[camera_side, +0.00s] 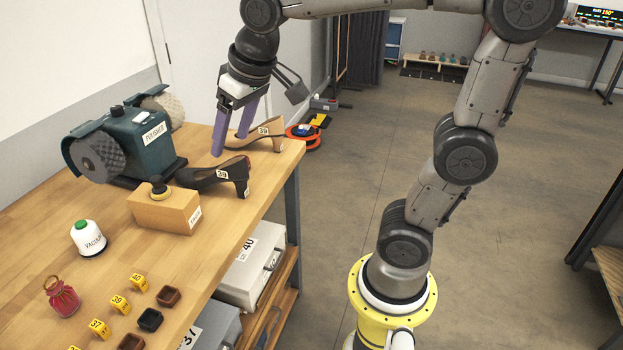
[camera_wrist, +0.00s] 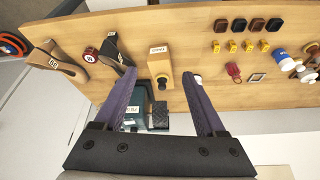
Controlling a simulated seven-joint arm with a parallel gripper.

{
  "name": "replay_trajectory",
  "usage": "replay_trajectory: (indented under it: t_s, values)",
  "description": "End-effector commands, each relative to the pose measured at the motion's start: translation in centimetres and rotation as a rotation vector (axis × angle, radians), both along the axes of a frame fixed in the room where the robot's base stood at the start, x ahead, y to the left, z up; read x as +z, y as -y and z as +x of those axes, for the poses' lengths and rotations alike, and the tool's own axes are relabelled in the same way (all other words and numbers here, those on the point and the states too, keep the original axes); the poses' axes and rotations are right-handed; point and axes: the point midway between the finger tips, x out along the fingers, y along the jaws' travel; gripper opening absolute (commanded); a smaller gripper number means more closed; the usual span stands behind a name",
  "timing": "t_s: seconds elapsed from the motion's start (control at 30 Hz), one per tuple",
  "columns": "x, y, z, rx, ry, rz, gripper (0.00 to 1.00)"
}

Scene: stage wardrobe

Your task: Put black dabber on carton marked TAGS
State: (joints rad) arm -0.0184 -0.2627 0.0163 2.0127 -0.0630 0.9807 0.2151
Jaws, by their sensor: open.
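A tan carton (camera_side: 172,212) stands on the bench, with a label on its end too small to read surely. A small black-topped piece with a yellow band (camera_side: 159,188), which looks like the black dabber, sits upright on its top. In the wrist view the carton (camera_wrist: 158,62) and the yellow-banded piece (camera_wrist: 162,81) show between the fingertips. My gripper (camera_side: 231,143) is open and empty, its purple fingers pointing down above the black shoe, behind and right of the carton. It is apart from the dabber. No other carton is clearly readable as TAGS.
A green polisher (camera_side: 135,140) stands behind the carton. A black shoe (camera_side: 218,177) and a tan shoe (camera_side: 258,136) lie near the bench's right edge.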

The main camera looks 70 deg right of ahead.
Motion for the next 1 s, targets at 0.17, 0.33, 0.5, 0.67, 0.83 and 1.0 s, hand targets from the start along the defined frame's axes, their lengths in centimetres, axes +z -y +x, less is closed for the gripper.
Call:
replay_trajectory:
  t_s: [0.17,0.33,0.5,0.67,0.83,1.0]
  values:
    - [-2.0,-0.2,-8.0,0.083,0.05,-0.011,0.73]
    - [-4.6,-0.5,-12.7,0.139,0.079,-0.023,0.73]
    - [-6.0,-0.6,-14.5,0.165,0.092,-0.029,0.73]
    - [-6.2,-0.6,-14.7,0.168,0.092,-0.03,0.73]
    - [-6.1,-0.6,-14.6,0.167,0.091,-0.029,0.73]
    - [-6.1,-0.6,-14.6,0.167,0.091,-0.029,0.73]
